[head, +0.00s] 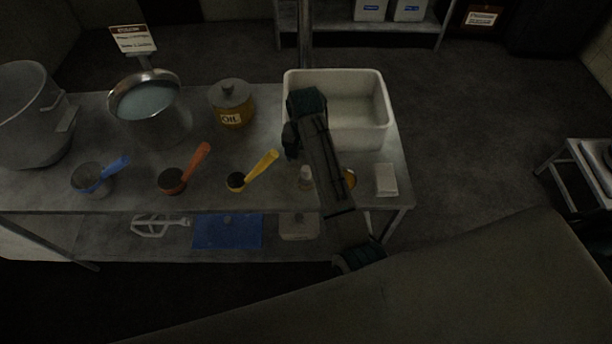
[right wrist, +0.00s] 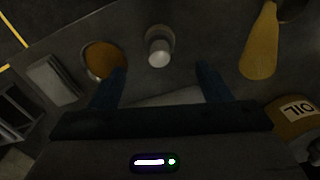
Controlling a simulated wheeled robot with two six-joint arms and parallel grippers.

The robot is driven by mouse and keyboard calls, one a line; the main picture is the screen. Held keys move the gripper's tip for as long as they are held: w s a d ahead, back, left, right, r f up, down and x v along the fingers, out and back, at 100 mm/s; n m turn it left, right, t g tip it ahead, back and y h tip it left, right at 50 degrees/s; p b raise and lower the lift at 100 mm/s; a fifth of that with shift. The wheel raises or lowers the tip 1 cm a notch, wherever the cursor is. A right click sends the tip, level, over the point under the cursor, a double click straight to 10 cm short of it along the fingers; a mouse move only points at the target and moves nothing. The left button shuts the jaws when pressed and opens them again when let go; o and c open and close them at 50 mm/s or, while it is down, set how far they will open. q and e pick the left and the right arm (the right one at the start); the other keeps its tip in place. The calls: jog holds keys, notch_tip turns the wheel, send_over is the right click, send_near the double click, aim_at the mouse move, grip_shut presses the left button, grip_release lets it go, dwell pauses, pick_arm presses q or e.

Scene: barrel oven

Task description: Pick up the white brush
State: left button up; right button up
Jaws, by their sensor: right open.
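Two pale things could be the white brush, and I cannot tell which. One is a small upright white-topped piece (head: 306,178) near the table's front edge; it shows between and beyond my fingers in the right wrist view (right wrist: 158,48). The other is a flat off-white block (head: 386,180) at the front right corner, on the left in the right wrist view (right wrist: 52,80). My right gripper (head: 292,140) is open and empty, above the table by the white bin's near left side. Its two fingers (right wrist: 160,82) are apart and touch neither thing. My left gripper is not seen.
A white bin (head: 378,142) stands behind. A round amber-filled cup (head: 349,179) sits between the two pale things. Yellow (head: 262,165), orange (head: 199,155) and blue (head: 115,168) handled scoops, an oil can (head: 232,104) and pots (head: 150,125) are to the left.

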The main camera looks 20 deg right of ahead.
aim_at(306, 176)
jog(key=f+p, duration=0.1)
jog(key=f, duration=0.3)
jog(key=shift+s+f, duration=0.15)
jog(key=shift+s, duration=0.05)
notch_tip(306, 176, down, 5)
jog(key=p, duration=0.2)
jog(key=shift+w+r+p, duration=0.1)
jog(key=shift+r+p, duration=0.1)
jog(key=shift+p, duration=0.1)
jog(key=shift+f, duration=0.45)
jog(key=c, duration=1.1)
